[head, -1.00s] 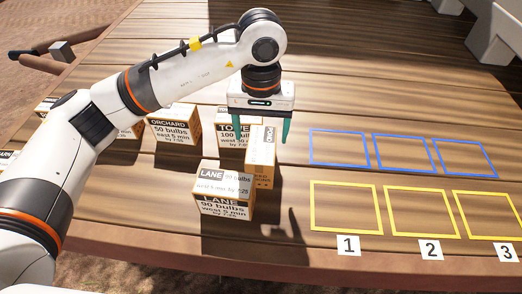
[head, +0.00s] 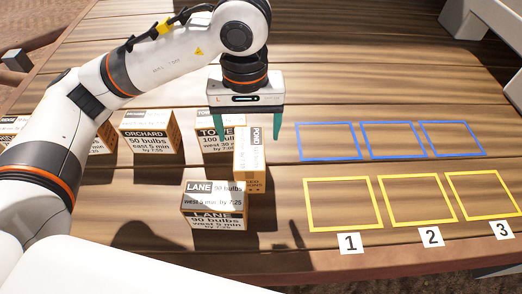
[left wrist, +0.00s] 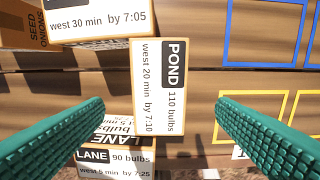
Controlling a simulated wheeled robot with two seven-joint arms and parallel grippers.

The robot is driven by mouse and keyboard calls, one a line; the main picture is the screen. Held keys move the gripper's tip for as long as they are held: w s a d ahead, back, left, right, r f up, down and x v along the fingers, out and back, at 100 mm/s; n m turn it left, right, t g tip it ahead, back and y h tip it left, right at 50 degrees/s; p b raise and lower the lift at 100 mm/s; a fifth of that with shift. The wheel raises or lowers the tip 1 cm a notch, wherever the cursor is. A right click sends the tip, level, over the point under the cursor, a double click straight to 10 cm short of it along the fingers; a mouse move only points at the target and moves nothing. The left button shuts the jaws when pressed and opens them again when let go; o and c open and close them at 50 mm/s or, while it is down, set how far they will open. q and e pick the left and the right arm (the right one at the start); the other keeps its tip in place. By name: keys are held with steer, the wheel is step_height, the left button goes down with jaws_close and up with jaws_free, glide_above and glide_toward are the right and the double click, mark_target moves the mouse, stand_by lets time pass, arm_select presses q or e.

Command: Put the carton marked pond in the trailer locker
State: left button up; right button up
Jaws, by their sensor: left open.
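The pond carton (head: 249,157) stands on the wooden deck, its long side turned away from the other cartons' facing. In the left wrist view the pond carton (left wrist: 162,85) shows its top label, "POND 110 bulbs, west 20 min by 7:10". My left gripper (head: 249,130) is open, pointing down above the pond carton. In the left wrist view its green fingers (left wrist: 170,125) are spread wide, one to each side of the carton, with nothing held. I cannot tell whether the fingertips reach below its top. No trailer locker can be made out. My right gripper is not in view.
The lane carton (head: 213,203) stands in front of the pond carton, and the tower-like labelled carton (head: 211,143) close behind it. The orchard carton (head: 149,136) is further left. Blue outlines (head: 328,141) and yellow outlines (head: 343,203) on the right are empty.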

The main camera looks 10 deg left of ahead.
mark_target(249, 149)
arm_select(q)
step_height(249, 149, down, 6)
steer(key=shift+s+d+r+p, duration=0.1)
steer(key=shift+s+p, duration=0.05)
steer(key=shift+p, duration=0.65)
steer(key=shift+f+p, duration=0.5)
steer(key=shift+f, duration=0.05)
steer(key=f, duration=0.1)
steer(key=f+p, duration=0.1)
steer(key=f, duration=0.1)
steer(key=shift+w+f+p, duration=0.3)
steer(key=shift+p, duration=0.05)
steer(key=shift+a+f, duration=0.2)
steer(key=shift+f, duration=0.2)
steer(key=shift+c, duration=0.3)
steer(key=c, duration=1.4)
steer(key=shift+w, duration=0.1)
steer(key=shift+c, duration=0.2)
steer(key=shift+d+r, duration=0.1)
